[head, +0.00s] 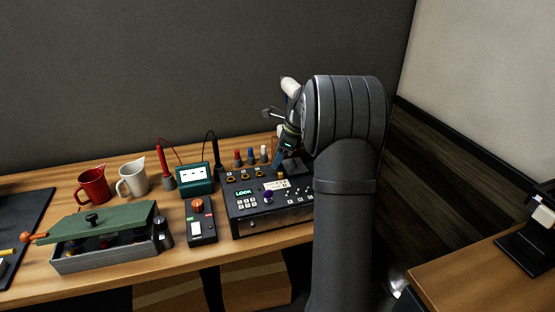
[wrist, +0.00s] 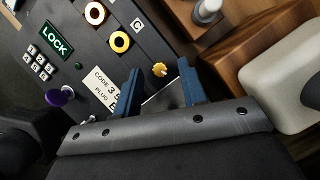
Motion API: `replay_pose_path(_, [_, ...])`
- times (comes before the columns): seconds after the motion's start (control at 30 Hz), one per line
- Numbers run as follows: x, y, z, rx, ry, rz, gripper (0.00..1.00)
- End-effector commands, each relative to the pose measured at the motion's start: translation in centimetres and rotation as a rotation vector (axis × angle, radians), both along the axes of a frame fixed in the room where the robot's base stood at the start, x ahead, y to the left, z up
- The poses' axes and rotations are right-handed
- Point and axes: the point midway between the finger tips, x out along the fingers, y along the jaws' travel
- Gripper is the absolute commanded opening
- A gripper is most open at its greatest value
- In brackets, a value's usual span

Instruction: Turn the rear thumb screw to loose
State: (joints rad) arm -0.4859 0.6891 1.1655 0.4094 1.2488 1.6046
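A small gold thumb screw (wrist: 159,69) with a ridged rim sits on the top panel of a black device (head: 265,213). I cannot tell from the wrist view whether it is the rear one. My gripper (wrist: 159,66) has two blue fingers that stand apart, one on each side of the screw, with visible gaps to it. In the head view my gripper (head: 280,158) points down over the back right part of the device, and my arm hides the device's right end.
The panel holds a green LOCK display (wrist: 55,38), a purple knob (wrist: 60,96), a code label (wrist: 103,86) and ringed sockets (wrist: 119,42). Wooden blocks (wrist: 273,38) stand close behind. A meter (head: 196,179), an orange-knob box (head: 200,222), mugs (head: 133,180) and a green-lidded tray (head: 105,258) are to the left.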

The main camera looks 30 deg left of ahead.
Motion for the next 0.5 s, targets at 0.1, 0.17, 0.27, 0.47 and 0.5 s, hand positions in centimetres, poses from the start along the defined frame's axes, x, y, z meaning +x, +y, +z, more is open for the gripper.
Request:
replay_pose_path(0.1, [-0.13, 0.25, -0.7, 0.0, 0.001, 0.0, 0.38])
replay_pose_path(0.17, [-0.14, 0.3, -0.83, 0.0, 0.001, 0.0, 0.38])
replay_pose_path(0.27, [-0.14, 0.32, -0.87, 0.0, 0.0, 0.0, 0.38])
replay_pose_path(0.47, [-0.13, 0.31, -0.84, 0.0, 0.0, 0.0, 0.26])
replay_pose_path(0.5, [-0.13, 0.31, -0.84, 0.0, 0.0, 0.0, 0.18])
